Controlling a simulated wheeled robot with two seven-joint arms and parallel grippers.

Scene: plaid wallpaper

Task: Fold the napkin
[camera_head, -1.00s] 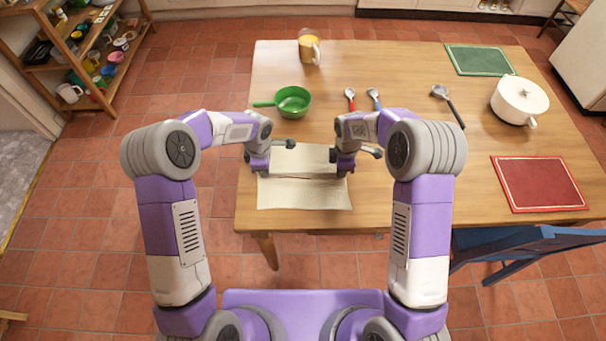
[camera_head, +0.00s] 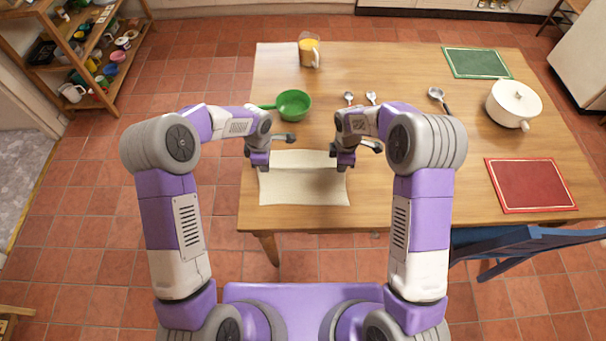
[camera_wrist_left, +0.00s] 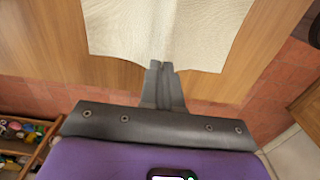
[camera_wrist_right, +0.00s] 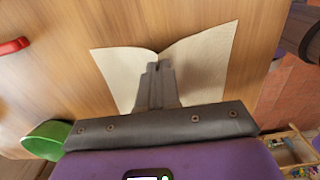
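The cream napkin (camera_head: 303,190) lies at the table's near left edge, partly raised and creased, with a shadowed band near its far side. My left gripper (camera_head: 257,166) is at its left side; in the left wrist view its fingers (camera_wrist_left: 161,66) are together on the edge of the napkin (camera_wrist_left: 155,30). My right gripper (camera_head: 345,166) is at its right side; in the right wrist view its fingers (camera_wrist_right: 158,66) are together where two slanting faces of the napkin (camera_wrist_right: 205,60) meet. Both look shut on the cloth; the exact pinch is small in view.
A green pan (camera_head: 293,104) stands just beyond my left gripper. A blue chair (camera_head: 520,243) stands at the near right.

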